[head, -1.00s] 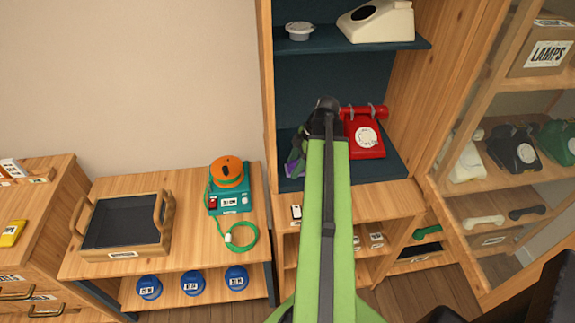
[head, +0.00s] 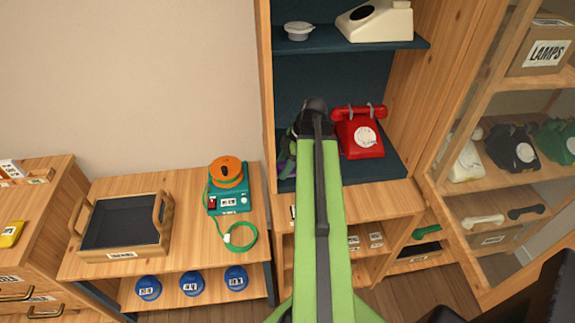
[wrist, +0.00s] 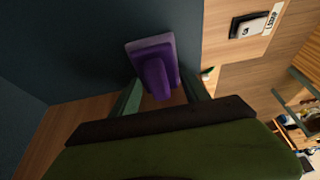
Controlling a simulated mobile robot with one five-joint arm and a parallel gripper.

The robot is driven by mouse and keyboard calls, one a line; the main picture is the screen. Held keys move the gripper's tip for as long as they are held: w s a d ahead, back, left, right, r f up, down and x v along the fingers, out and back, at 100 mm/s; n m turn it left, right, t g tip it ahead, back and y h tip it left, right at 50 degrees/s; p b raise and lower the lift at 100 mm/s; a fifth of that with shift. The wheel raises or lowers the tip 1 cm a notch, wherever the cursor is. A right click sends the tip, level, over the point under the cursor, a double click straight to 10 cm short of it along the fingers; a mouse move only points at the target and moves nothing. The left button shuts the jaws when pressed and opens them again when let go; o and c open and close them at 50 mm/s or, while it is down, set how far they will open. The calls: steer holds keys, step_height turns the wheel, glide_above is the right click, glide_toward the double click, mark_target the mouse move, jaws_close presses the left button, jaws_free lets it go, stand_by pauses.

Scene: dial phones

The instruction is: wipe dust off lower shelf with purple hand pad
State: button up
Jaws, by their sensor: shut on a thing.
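The purple hand pad (wrist: 155,68) is between the two fingers of my gripper (wrist: 163,95), which is shut on its handle. In the head view my gripper (head: 290,150) is at the left part of the dark blue lower shelf (head: 390,170), mostly hidden behind my green arm. Only a bit of the purple pad (head: 283,168) shows there, at the shelf's left front. I cannot tell whether the pad touches the shelf. No dust can be made out at this size.
A red dial phone (head: 360,132) stands on the lower shelf, just right of my arm. The wooden side panel (head: 267,110) closes off the left.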

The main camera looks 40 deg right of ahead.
step_height(320, 180, up, 6)
steer(key=p, duration=0.6)
step_height(320, 180, up, 3)
steer(key=p, duration=0.3)
steer(key=shift+r, duration=0.15)
